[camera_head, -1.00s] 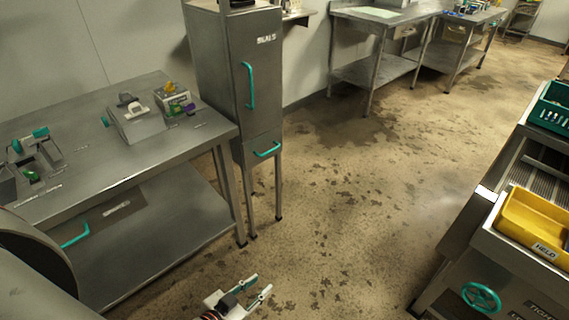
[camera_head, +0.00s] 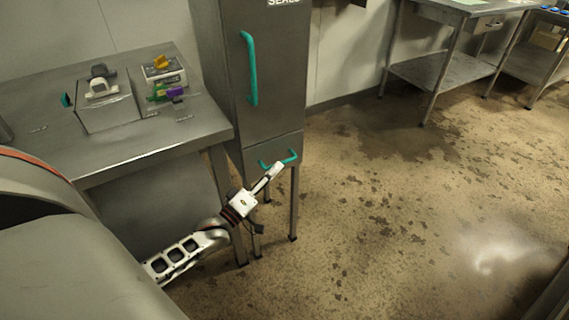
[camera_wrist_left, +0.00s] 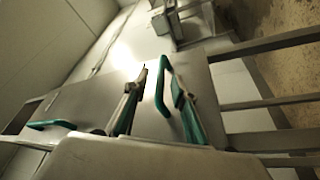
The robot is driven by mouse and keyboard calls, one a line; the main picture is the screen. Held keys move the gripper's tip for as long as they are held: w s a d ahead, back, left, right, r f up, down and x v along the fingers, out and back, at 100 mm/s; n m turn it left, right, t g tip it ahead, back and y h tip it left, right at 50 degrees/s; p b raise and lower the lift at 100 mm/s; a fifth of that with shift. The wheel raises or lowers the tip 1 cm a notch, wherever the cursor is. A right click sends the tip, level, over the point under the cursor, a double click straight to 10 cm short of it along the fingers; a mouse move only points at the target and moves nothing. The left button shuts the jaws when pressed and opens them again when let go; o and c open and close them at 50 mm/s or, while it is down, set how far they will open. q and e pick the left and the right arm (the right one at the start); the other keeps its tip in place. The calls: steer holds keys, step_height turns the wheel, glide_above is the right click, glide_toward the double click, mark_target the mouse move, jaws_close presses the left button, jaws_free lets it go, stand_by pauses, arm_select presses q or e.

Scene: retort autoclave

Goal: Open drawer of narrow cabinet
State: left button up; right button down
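The narrow cabinet (camera_head: 275,95) is tall, grey metal and stands on thin legs beside the workbench. Its door has a long vertical teal handle (camera_head: 251,70). Below the door is a small drawer (camera_head: 258,156) with a teal bar handle (camera_head: 292,157); the drawer looks closed. My left gripper (camera_head: 275,170) is at the drawer front and hides part of this handle. In the left wrist view my left gripper (camera_wrist_left: 159,82) is open, one finger on each side of the drawer handle (camera_wrist_left: 163,90). I cannot tell whether the fingers touch it. My right gripper is not in view.
The steel workbench (camera_head: 120,150) at left carries a grey box device (camera_head: 108,112) and a smaller box (camera_head: 165,75). Another steel table (camera_head: 437,70) stands at the back. The floor (camera_head: 400,210) right of the cabinet is clear.

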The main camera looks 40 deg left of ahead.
mark_target(283, 161)
arm_select(q)
steer(key=shift+x, duration=2.3)
steer(key=shift+f, duration=0.15)
jaws_close()
